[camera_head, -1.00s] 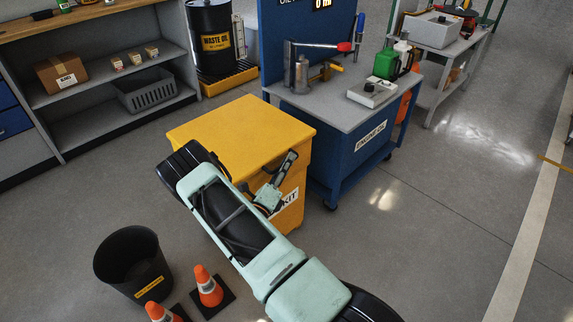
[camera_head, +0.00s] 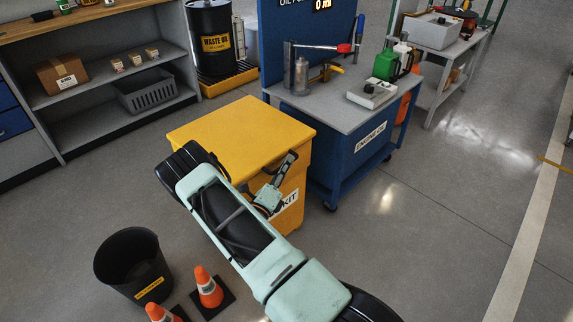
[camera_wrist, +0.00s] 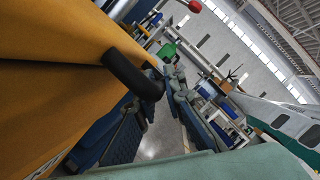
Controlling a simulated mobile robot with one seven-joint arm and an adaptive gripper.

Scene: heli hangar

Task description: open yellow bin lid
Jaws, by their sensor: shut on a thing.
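The yellow bin (camera_head: 290,196) stands left of centre in the head view. Its flat yellow lid (camera_head: 243,131) lies level and closed on top. My arm reaches across the front of the bin, and my gripper (camera_head: 284,172) is at its front face, just under the lid's front edge. The gripper is shut on the bin's dark handle; the arm partly hides the contact. In the wrist view the yellow bin (camera_wrist: 50,85) fills the left side. A black curved handle (camera_wrist: 132,75) stands out from it there.
A blue engine oil bench (camera_head: 345,155) stands close to the bin's right. A black bucket (camera_head: 133,265) and two orange cones (camera_head: 208,288) stand on the floor at front left. A shelf (camera_head: 105,95) and a waste oil drum (camera_head: 211,38) are behind. The floor at right is clear.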

